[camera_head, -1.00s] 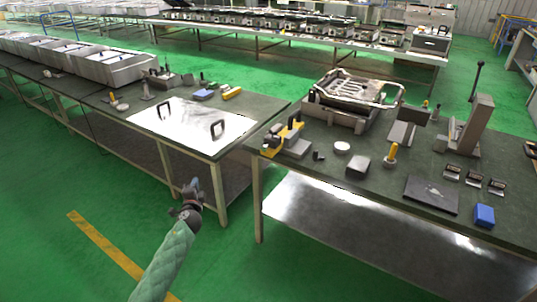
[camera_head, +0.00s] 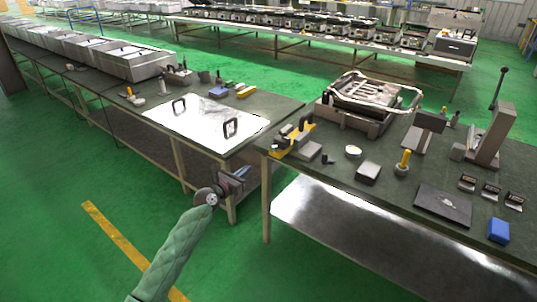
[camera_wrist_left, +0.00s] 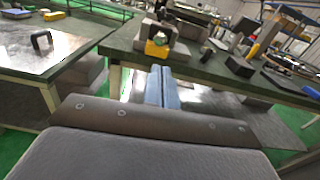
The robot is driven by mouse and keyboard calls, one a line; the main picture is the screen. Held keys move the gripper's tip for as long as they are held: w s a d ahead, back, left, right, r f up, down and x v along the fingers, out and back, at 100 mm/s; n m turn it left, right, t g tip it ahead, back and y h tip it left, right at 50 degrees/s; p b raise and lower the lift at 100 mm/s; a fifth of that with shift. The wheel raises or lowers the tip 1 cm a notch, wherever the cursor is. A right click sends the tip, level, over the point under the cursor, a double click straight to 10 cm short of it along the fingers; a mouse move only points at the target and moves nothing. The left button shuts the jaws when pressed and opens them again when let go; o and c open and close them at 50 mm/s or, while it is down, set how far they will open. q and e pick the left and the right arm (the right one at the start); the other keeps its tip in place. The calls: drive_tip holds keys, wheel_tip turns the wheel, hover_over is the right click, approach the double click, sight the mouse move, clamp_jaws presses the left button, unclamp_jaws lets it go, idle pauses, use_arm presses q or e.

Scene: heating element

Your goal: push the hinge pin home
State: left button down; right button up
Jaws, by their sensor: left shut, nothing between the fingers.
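My left gripper (camera_head: 239,174) is in front of the gap between the two tables, at about table-edge height, apart from everything. Its two blue-grey fingers (camera_wrist_left: 163,88) are together and empty in the left wrist view, pointing toward the right table's near left corner. A yellow and grey fixture (camera_head: 295,135) sits at that corner; its yellow part (camera_wrist_left: 156,48) shows just beyond the fingertips in the wrist view. The heating element (camera_head: 370,92), with metal loops in a grey frame, stands behind it. I cannot make out the hinge pin for certain. My right gripper is not in view.
The left table carries a shiny metal plate (camera_head: 205,122) with two black handles. The near green floor is clear.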

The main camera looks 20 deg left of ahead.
sight(272, 150)
use_arm(q)
drive_tip(key=shift+d, duration=0.1)
drive_tip(key=shift+w, duration=0.1)
idle(0.3)
